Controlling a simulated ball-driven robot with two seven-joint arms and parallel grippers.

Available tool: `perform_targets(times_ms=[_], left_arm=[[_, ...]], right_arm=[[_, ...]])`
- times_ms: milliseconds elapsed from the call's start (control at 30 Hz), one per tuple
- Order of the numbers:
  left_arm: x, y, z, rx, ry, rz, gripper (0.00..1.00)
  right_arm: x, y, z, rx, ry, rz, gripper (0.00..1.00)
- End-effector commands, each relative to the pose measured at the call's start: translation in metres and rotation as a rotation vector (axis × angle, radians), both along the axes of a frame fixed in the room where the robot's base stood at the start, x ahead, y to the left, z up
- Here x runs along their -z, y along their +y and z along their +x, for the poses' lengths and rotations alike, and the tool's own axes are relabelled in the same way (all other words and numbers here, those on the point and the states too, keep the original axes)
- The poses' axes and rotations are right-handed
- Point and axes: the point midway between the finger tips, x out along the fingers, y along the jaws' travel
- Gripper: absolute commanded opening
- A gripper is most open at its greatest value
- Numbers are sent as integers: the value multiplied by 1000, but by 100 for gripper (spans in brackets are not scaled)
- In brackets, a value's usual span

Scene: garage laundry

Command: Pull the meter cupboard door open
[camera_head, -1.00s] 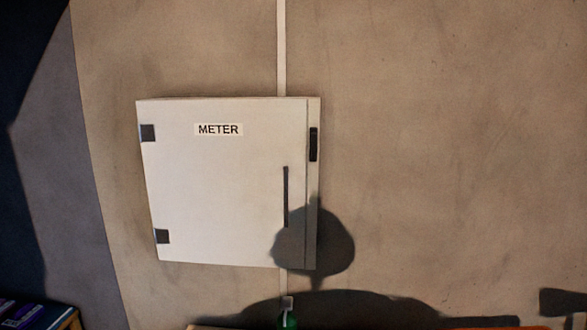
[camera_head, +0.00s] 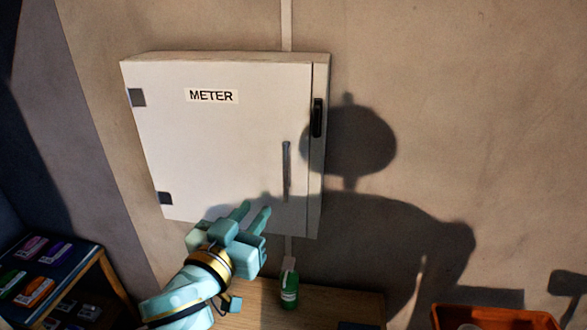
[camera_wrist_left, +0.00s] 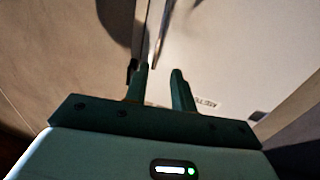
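The white meter cupboard door (camera_head: 215,130) is closed on its wall box and carries a METER label (camera_head: 212,96). Its hinges are on the left. A grey vertical bar handle (camera_head: 286,171) is near its right edge, with a black latch piece (camera_head: 317,118) on the frame beside it. My left gripper (camera_head: 256,214) is in front of the door's lower part, below and left of the handle, apart from it. Its two fingers stand apart with nothing between them; they also show in the left wrist view (camera_wrist_left: 161,85). My right gripper is not in view.
Below the cupboard is a wooden surface (camera_head: 340,304) with a green bottle (camera_head: 289,288). An orange tray (camera_head: 495,319) is at lower right. A shelf unit (camera_head: 75,262) with colourful packs is at lower left. The wall right of the cupboard is bare; my shadow falls on it.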

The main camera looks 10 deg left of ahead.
Motion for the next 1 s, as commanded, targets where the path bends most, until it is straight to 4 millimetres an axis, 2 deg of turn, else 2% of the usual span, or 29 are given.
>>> perform_targets(times_ms=[167, 400, 533, 700, 1000], left_arm=[[-3, -7, 39, -1, -4, 3, 26], [-3, -19, 100, -1, -2, 4, 26], [-3, -24, 124, 0, -2, 3, 26], [-2, -28, 142, 0, -1, 3, 26], [-1, -29, 147, 2, 0, 2, 26]], right_arm=[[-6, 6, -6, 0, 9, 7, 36], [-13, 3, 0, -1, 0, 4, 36], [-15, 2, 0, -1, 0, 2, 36], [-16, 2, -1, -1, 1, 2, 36], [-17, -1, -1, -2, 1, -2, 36]])
